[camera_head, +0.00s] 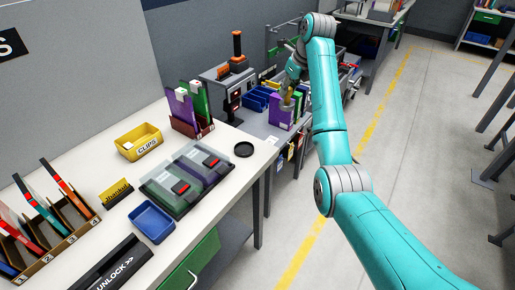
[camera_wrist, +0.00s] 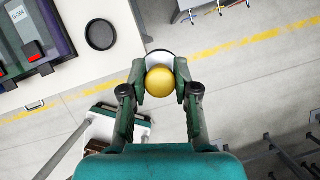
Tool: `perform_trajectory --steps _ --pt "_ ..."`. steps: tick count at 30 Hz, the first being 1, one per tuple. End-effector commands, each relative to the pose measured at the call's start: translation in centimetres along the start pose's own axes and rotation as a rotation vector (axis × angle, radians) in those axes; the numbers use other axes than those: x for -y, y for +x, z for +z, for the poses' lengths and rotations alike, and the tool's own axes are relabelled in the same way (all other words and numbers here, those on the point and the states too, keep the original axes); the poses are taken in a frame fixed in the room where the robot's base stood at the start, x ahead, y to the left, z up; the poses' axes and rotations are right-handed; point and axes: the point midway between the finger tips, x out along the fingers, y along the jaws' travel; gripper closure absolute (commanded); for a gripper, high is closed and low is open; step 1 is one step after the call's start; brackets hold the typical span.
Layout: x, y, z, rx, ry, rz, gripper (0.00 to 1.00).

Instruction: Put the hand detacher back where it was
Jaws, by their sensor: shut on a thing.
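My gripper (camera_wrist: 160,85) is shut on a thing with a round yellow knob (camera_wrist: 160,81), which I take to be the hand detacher. A pale, dark-edged round part shows behind the knob; the rest is hidden. In the head view my gripper (camera_head: 288,98) is beyond the right end of the white bench, with a bit of yellow between its fingers. A black round dish (camera_head: 244,149) lies on the bench near its right edge. It also shows in the wrist view (camera_wrist: 100,34), up and left of my gripper, apart from the held thing.
The white bench (camera_head: 222,137) holds two cases with clear green and purple lids (camera_head: 186,176), a yellow CLIPS bin (camera_head: 138,142), a blue tray (camera_head: 152,222) and a binder rack (camera_head: 190,128). A second bench with blue bins (camera_head: 256,101) stands behind. Floor is open at right.

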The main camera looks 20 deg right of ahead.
Motion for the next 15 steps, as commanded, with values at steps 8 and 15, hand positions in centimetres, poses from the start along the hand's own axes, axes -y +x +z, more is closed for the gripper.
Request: perform_trajectory --steps 8,15 --pt "-8.4 4.3 2.4 0.002 -0.148 0.06 1.0" --pt "-14.0 6.9 3.3 0.004 -0.244 0.099 1.0"
